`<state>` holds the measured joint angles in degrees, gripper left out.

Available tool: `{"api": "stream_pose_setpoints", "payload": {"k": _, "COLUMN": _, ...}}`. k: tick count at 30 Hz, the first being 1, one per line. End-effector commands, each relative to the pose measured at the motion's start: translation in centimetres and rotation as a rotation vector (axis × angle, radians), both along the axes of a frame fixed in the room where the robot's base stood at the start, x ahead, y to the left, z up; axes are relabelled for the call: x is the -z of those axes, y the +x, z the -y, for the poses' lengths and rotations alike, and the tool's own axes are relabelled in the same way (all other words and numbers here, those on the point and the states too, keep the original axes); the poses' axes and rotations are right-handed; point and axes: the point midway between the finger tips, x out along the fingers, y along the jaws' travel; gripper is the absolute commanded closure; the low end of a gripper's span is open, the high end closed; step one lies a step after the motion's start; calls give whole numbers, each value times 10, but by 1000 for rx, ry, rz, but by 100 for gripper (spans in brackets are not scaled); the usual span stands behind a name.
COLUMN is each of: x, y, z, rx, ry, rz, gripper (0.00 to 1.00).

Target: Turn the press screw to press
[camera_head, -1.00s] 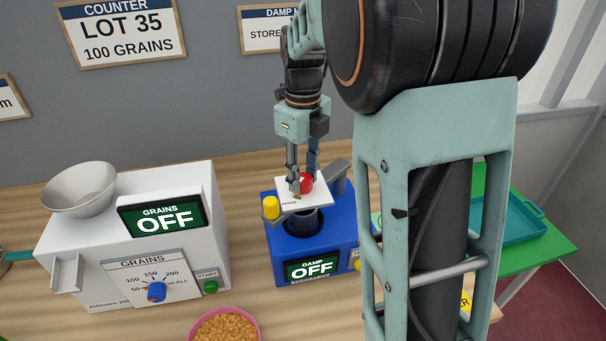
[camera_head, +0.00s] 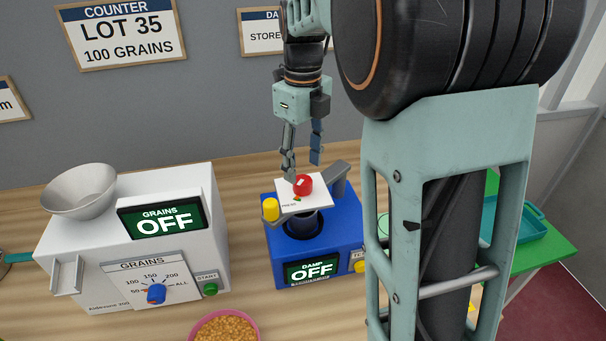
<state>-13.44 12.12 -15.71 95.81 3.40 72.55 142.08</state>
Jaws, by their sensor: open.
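The press screw is a red knob (camera_head: 303,184) on a white plate marked PRESS (camera_head: 318,203). The plate sits over the dark round well of the blue damp meter (camera_head: 269,240), whose display (camera_head: 312,270) reads DAMP OFF. My gripper (camera_head: 302,170) points down just above the red knob, its fingers open and spread apart. It holds nothing. The fingertips look higher than the knob, and the whole knob shows.
A yellow knob (camera_head: 270,208) stands at the plate's left. A white grain counter (camera_head: 130,235) reading GRAINS OFF stands left, with a metal bowl (camera_head: 80,190) on top. A pink bowl of grain (camera_head: 225,327) is in front. A teal tray (camera_head: 515,222) lies right, behind my arm.

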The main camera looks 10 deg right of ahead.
Motion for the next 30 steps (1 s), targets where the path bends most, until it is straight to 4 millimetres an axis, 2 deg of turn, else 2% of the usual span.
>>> {"api": "stream_pose_setpoints", "payload": {"k": 1, "x": -13, "y": 1, "z": 0, "rx": 0, "ry": 0, "rz": 6, "gripper": 52}}
{"api": "stream_pose_setpoints", "payload": {"k": 6, "x": -48, "y": 1, "z": 0, "rx": 0, "ry": 0, "rz": 4, "gripper": 52}}
{"api": "stream_pose_setpoints", "payload": {"k": 12, "x": -71, "y": 0, "z": 0, "rx": 1, "ry": 0, "rz": 0, "gripper": 52}}
{"api": "stream_pose_setpoints", "payload": {"k": 25, "x": -77, "y": 0, "z": 0, "rx": -3, "ry": 1, "rz": 1, "gripper": 52}}
{"api": "stream_pose_setpoints", "payload": {"k": 30, "x": -71, "y": 1, "z": 5, "rx": -86, "ry": 14, "rz": 27, "gripper": 52}}
